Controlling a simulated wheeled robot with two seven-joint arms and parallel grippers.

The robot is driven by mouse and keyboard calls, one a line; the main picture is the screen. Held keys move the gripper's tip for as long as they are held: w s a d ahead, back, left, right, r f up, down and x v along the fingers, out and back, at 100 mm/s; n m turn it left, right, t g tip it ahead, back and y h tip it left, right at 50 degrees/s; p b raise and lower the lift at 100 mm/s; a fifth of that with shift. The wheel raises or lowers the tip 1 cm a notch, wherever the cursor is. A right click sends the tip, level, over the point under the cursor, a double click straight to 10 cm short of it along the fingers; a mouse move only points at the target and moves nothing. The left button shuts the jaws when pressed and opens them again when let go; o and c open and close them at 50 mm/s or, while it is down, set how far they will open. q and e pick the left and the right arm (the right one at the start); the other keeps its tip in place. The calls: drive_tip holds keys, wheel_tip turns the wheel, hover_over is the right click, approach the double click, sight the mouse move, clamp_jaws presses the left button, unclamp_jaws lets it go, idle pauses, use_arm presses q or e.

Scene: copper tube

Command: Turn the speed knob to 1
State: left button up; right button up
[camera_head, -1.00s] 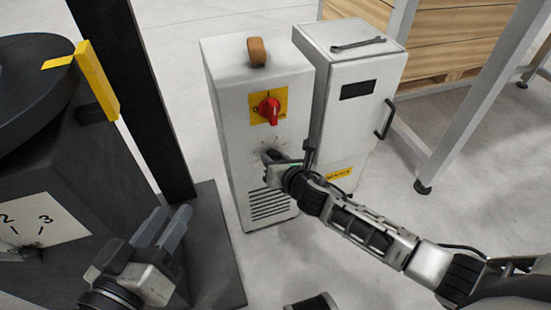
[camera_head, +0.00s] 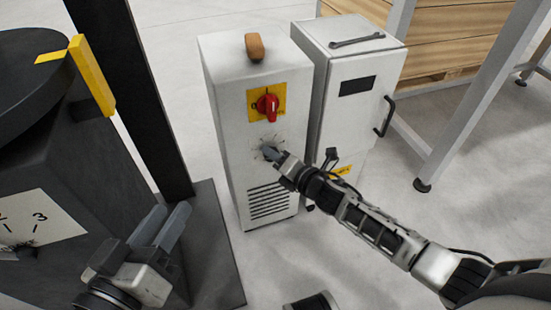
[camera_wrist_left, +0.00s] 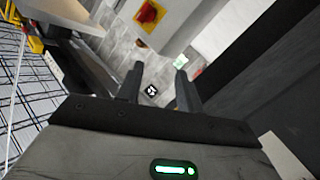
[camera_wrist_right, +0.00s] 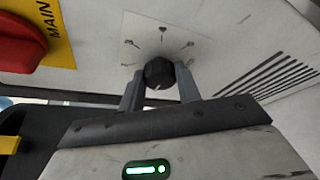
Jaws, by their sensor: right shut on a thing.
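The speed knob (camera_wrist_right: 159,73) is a dark, faceted knob at the centre of a light plate with several tick marks (camera_wrist_right: 163,31) fanned around it in the right wrist view. In the head view the right gripper (camera_head: 273,154) hides most of the knob on the front of the white cabinet (camera_head: 226,115). My left gripper (camera_head: 162,224) is open and empty at lower left; its spread fingers also show in the left wrist view (camera_wrist_left: 159,74).
A red main switch on a yellow plate (camera_head: 280,94) sits just above the knob. Vent slots (camera_head: 268,202) lie below it. A second grey cabinet (camera_head: 335,110) with a wrench on top stands to the right. A dark machine with a numbered dial plate (camera_head: 50,225) stands at left.

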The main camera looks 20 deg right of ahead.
use_arm(q)
drive_tip(key=shift+w+r, duration=0.15)
drive_tip(key=shift+r, duration=0.05)
use_arm(e)
drive_tip(key=shift+f+m, duration=0.1)
drive_tip(key=shift+m, duration=0.4)
use_arm(q)
drive_tip(key=shift+d+r+b, duration=0.1)
drive_tip(key=shift+r+b, duration=0.15)
drive_tip(key=shift+b, duration=0.05)
use_arm(e)
drive_tip(key=shift+y, duration=0.4)
drive_tip(key=o, duration=1)
drive_tip(key=shift+c, duration=0.2)
use_arm(q)
drive_tip(key=shift+f, duration=0.25)
drive_tip(key=shift+a+f+m+g+y+p, duration=0.4)
drive_tip(key=shift+a+f+m+y+p, duration=0.25)
drive_tip(key=shift+p, duration=1.6)
use_arm(e)
drive_tip(key=v, duration=1.6)
drive_tip(key=shift+a, duration=0.15)
